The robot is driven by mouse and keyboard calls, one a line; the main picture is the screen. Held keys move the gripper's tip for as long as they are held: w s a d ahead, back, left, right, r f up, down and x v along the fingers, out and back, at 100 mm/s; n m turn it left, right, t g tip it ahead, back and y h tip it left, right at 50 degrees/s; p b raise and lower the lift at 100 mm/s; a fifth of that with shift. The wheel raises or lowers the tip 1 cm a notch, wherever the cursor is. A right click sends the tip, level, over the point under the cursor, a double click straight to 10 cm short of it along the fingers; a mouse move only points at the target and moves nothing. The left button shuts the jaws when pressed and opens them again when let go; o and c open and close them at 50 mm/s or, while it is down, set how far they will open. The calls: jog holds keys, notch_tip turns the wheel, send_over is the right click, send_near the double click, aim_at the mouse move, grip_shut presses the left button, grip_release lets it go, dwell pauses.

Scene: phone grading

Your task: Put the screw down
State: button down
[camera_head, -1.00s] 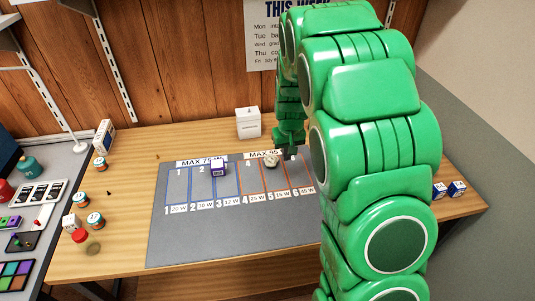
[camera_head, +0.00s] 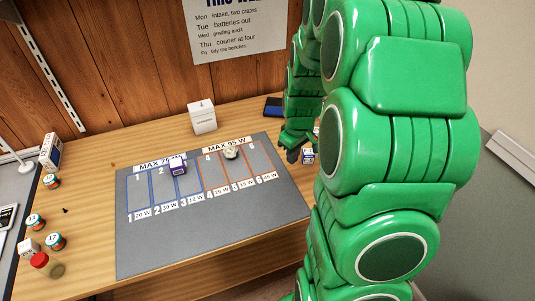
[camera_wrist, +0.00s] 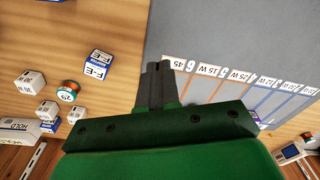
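My gripper (camera_head: 292,154) hangs low at the right end of the grey mat (camera_head: 150,255), partly behind my green arm. In the wrist view its two dark fingers (camera_wrist: 157,66) lie side by side with no clear gap. I see no screw between them, though a small one could be hidden there. A tiny dark object (camera_head: 65,210) lies on the wood left of the mat; it is too small to tell if it is a screw.
The mat has numbered watt lanes; a purple-and-white block (camera_head: 178,167) and a round pale item (camera_head: 231,152) stand on it. A white box (camera_head: 203,118) stands behind. In the wrist view, an F-E cube (camera_wrist: 98,65), a small jar (camera_wrist: 69,91) and white cubes (camera_wrist: 30,82) stand beside the fingers.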

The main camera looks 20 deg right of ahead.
jog(key=w+d+f, duration=0.2)
jog(key=w+f, duration=0.2)
jog(key=w, duration=0.3)
send_over(284, 160)
jog(key=s, duration=0.1)
notch_tip(284, 160, down, 4)
jog(key=shift+s+f, duration=0.1)
jog(key=shift+s, duration=0.05)
jog(key=shift+w+d+f, duration=0.1)
jog(key=shift+w+f, duration=0.45)
jog(key=shift+f, duration=1.5)
jog(key=shift+f, duration=0.1)
jog(key=c, duration=1.4)
grip_release()
